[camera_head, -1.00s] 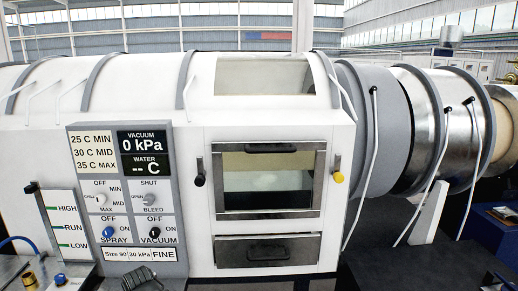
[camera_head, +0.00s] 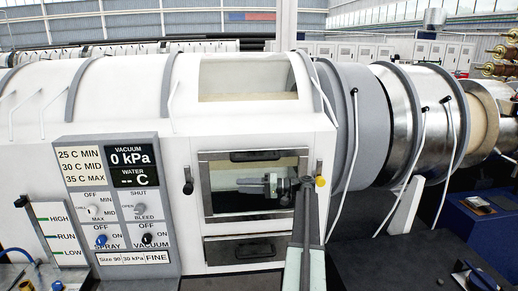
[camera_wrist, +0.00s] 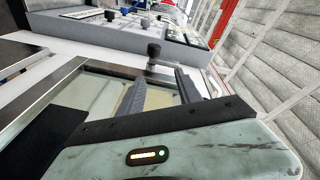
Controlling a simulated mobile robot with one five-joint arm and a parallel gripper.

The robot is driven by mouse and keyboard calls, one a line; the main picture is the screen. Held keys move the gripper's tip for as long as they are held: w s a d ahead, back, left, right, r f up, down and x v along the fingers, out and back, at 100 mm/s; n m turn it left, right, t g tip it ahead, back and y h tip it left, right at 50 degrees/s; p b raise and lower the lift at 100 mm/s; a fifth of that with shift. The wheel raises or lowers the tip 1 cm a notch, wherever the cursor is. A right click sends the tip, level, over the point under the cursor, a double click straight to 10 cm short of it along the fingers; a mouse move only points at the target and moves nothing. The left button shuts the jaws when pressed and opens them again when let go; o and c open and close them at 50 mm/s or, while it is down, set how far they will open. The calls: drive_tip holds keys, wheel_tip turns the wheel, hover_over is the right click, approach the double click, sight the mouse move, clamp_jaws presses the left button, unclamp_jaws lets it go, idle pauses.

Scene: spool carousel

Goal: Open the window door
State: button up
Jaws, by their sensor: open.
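The window door (camera_head: 204,190) is a metal-framed glass pane on the white machine. It looks closed, and a dark handle (camera_head: 254,155) runs along its top edge. My gripper (camera_head: 245,185) is in front of the pane, below the handle, with its fingers pointing left. In the wrist view my gripper (camera_wrist: 160,78) has its two grey fingers apart and nothing between them. The door's metal frame (camera_wrist: 58,88) slants across the left of that view. A black-knobbed lever (camera_head: 187,187) is left of the door; it also shows beyond the fingertips in the wrist view (camera_wrist: 153,50).
A yellow-knobbed lever (camera_head: 320,182) is right of the door, close to my arm. A drawer (camera_head: 228,250) with a dark handle sits below the door. A control panel (camera_head: 112,205) stands to the left. White bent rails (camera_head: 423,150) stick out on the right.

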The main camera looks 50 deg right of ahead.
sight(260, 159)
drive_tip(key=s+d+r+t, duration=0.4)
drive_tip(key=s+d+r, duration=0.4)
drive_tip(key=d, duration=0.4)
drive_tip(key=shift+m, duration=0.3)
drive_tip(key=x, duration=0.3)
drive_tip(key=p+x, duration=0.1)
drive_tip(key=x, duration=0.1)
drive_tip(key=p+x, duration=0.1)
drive_tip(key=x, duration=0.2)
drive_tip(key=shift+w+a+f, duration=0.15)
drive_tip(key=shift+w+f, duration=0.2)
clamp_jaws()
